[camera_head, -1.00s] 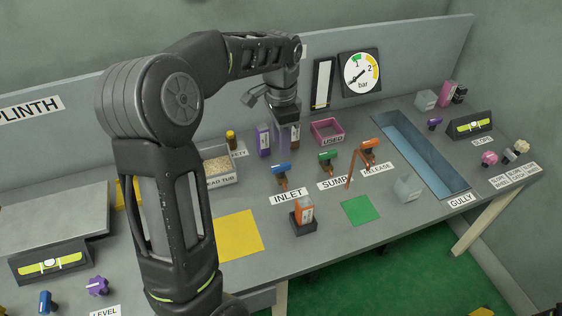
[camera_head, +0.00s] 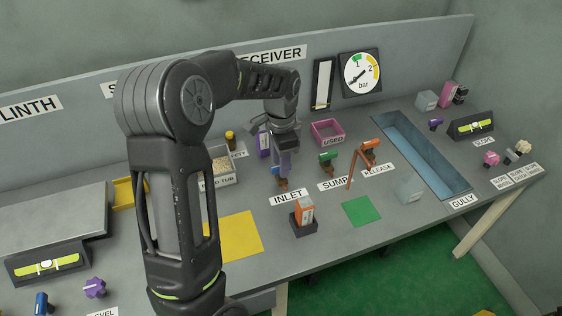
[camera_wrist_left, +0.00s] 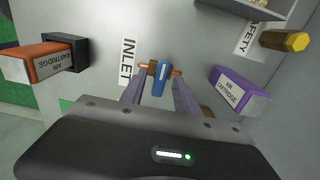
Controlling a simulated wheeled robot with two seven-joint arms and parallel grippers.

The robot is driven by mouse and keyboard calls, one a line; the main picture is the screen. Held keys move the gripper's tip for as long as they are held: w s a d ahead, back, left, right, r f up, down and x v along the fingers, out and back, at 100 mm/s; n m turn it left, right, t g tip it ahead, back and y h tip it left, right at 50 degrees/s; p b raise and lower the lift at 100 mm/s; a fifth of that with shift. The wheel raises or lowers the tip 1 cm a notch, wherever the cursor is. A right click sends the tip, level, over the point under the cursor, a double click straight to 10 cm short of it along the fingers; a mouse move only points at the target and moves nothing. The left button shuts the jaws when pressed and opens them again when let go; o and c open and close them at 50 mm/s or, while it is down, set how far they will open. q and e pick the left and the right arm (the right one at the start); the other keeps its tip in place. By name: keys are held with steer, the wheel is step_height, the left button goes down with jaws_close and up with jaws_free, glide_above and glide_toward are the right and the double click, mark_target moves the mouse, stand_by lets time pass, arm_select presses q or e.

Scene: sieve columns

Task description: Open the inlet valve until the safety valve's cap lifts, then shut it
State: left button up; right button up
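The inlet valve's blue handle (camera_wrist_left: 161,78) sits on a copper-coloured pipe beside the INLET label (camera_wrist_left: 127,60). In the head view the handle (camera_head: 276,171) is partly hidden by my left gripper (camera_head: 283,172). In the left wrist view my left gripper (camera_wrist_left: 158,88) is open, with one finger on each side of the handle and gaps visible. The pressure gauge (camera_head: 361,73) on the back panel has its needle toward the lower left, below the 1 mark. My right gripper is out of view.
An orange air cartridge (camera_head: 305,211) stands in a dark holder in front of the inlet. A purple air cartridge (camera_wrist_left: 240,92) stands close behind it. Green (camera_head: 328,158) and orange (camera_head: 370,146) valve handles are to the right. The green mat (camera_head: 361,211) is clear.

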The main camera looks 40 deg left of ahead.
arm_select(q)
steer(key=shift+c, duration=0.3)
jaws_close()
steer(key=shift+n, duration=0.4)
steer(key=n+p, duration=0.1)
steer(key=n, duration=0.2)
steer(key=shift+r, duration=0.1)
steer(key=n+p, duration=0.2)
steer(key=n, duration=0.2)
steer(key=shift+n, duration=0.4)
steer(key=n+p, duration=0.1)
steer(key=n, duration=0.3)
steer(key=shift+n, duration=0.3)
steer(key=shift+n+p, duration=0.9)
steer(key=shift+n, duration=1.3)
